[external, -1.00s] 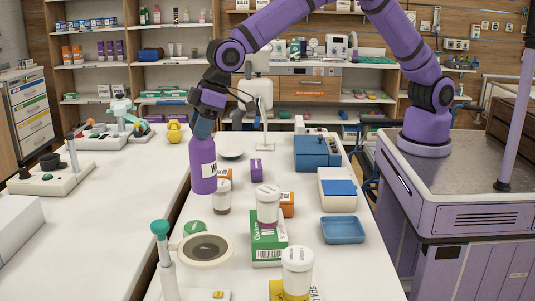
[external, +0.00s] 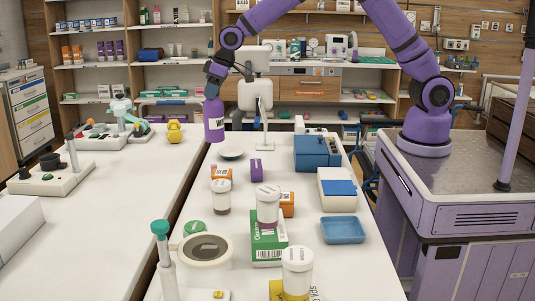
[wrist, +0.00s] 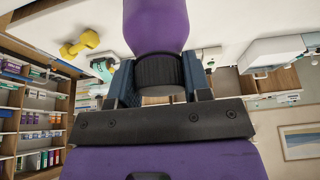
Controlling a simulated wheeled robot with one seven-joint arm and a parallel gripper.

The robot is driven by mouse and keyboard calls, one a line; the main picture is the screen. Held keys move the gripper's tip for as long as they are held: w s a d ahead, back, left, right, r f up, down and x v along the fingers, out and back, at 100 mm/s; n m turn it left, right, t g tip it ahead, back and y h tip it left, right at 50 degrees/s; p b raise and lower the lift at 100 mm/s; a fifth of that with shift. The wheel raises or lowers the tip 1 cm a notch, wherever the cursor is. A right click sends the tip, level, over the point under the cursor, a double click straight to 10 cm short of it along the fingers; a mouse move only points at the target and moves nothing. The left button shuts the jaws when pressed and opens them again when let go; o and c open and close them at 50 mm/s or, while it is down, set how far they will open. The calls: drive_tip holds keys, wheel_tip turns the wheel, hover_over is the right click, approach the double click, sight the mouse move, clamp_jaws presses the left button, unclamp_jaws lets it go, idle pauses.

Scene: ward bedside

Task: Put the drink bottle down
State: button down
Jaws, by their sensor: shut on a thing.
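The drink bottle (external: 214,122) is purple with a white label and a dark cap. My gripper (external: 214,88) is shut on it near the cap and holds it upright.
A yellow dumbbell (external: 174,131) lies on the left table.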

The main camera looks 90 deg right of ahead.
drive_tip(key=s+d+m, duration=0.2)
drive_tip(key=s+d, duration=0.1)
drive_tip(key=d, duration=0.7)
wheel_tip(320, 180, down, 15)
drive_tip(key=shift+w+a+h, duration=0.15)
drive_tip(key=shift+w+h, duration=0.15)
drive_tip(key=shift+f, duration=0.15)
drive_tip(key=c, duration=0.6)
unclamp_jaws()
drive_tip(key=shift+o, duration=0.2)
